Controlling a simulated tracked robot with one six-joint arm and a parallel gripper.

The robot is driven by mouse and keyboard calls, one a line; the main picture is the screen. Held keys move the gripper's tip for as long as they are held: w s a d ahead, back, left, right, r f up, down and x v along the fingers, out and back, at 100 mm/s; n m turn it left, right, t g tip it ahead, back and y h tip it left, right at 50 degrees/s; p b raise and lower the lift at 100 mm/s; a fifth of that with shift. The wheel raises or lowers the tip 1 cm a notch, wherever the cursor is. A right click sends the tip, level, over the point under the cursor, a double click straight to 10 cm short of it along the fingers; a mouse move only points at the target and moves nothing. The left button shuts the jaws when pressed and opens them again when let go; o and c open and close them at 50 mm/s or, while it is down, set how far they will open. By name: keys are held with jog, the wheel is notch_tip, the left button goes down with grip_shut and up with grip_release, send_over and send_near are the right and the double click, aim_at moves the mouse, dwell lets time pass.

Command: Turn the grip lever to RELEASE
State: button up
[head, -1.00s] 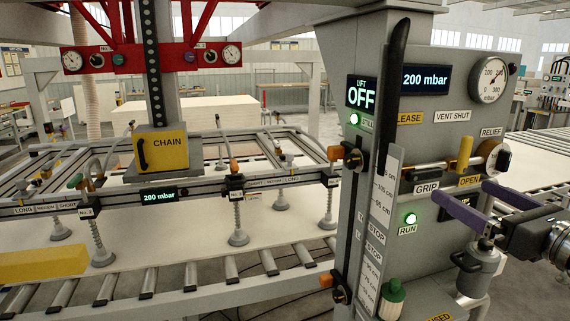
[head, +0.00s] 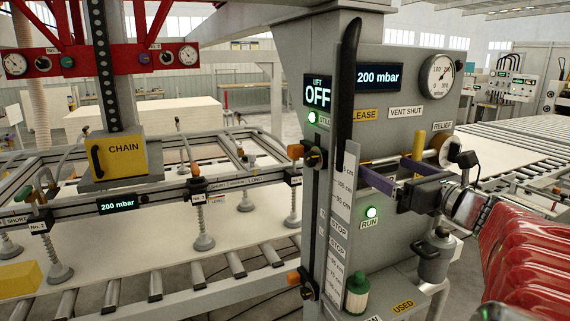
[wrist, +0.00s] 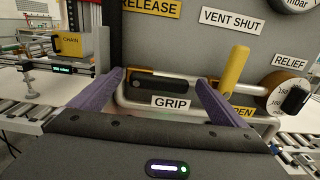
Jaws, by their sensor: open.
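The grip lever is a black handle (wrist: 158,84) lying about level on the grey panel, just above the GRIP label (wrist: 171,102) in the wrist view. The RELEASE label (wrist: 151,8) is above it, partly cut off by the picture edge. My gripper (wrist: 160,77) is open, with one purple finger on each side of the handle. I cannot tell whether the fingers touch it. In the head view my gripper (head: 384,167) is at the panel and hides most of the lever.
A yellow lever (wrist: 234,70) stands upright right of the right finger, close to it. The black-handled RELIEF knob (wrist: 284,93) is further right. A metal rail (wrist: 210,111) runs around the handle. A long black lever (head: 346,75) stands left of my gripper in the head view.

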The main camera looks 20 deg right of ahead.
jog(key=shift+c, duration=0.7)
jog(key=c, duration=1.4)
